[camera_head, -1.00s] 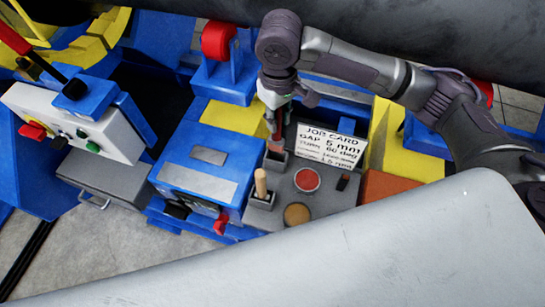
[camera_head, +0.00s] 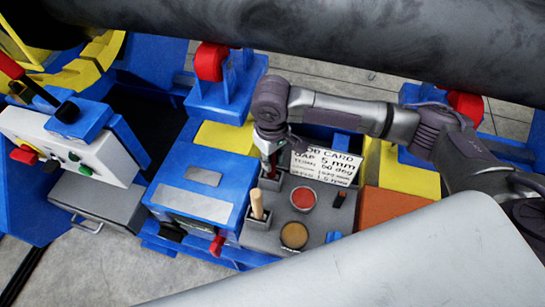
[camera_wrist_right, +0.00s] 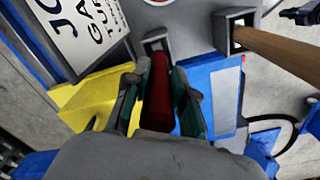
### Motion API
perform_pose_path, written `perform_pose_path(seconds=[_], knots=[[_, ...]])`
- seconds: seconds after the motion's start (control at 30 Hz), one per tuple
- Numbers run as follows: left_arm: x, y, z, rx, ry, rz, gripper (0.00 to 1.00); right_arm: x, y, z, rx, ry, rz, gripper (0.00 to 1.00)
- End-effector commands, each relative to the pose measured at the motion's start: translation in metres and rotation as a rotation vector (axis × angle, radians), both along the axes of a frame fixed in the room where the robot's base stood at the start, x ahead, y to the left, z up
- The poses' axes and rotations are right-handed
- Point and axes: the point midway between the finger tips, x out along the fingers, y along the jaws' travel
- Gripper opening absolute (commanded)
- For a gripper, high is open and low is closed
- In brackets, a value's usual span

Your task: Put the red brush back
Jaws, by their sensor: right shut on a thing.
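My right gripper (camera_head: 268,150) is shut on the red brush (camera_head: 273,163), directly over a small grey holder (camera_head: 271,181) on the grey bench top. In the right wrist view the gripper (camera_wrist_right: 159,100) has the red brush (camera_wrist_right: 158,92) between its two fingers. The brush points at the square grey holder (camera_wrist_right: 155,40). Its lower end is at the holder's mouth, and how deep it sits I cannot tell. My left gripper is out of view.
A second holder (camera_head: 254,222) with a wooden-handled tool (camera_head: 257,204) stands close in front. A red round pad (camera_head: 303,199), a tan round pad (camera_head: 294,235) and the job card (camera_head: 324,172) are nearby. A blue box (camera_head: 198,195) borders the left.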

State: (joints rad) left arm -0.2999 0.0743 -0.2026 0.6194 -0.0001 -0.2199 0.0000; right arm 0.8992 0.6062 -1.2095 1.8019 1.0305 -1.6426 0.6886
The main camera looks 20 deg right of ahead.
Motion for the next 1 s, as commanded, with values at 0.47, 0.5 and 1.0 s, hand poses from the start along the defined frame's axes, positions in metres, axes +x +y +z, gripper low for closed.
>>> perform_pose_path(seconds=[0.47,0.5,1.0], knots=[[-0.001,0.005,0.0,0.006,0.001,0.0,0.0,0.0,0.0,0.0,0.0,0.0,0.0,0.5],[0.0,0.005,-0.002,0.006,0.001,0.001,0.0,0.0,0.0,0.001,0.001,-0.002,0.0,0.5],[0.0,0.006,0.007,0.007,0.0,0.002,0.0,0.001,0.001,0.094,0.002,-0.002,0.0,0.5]])
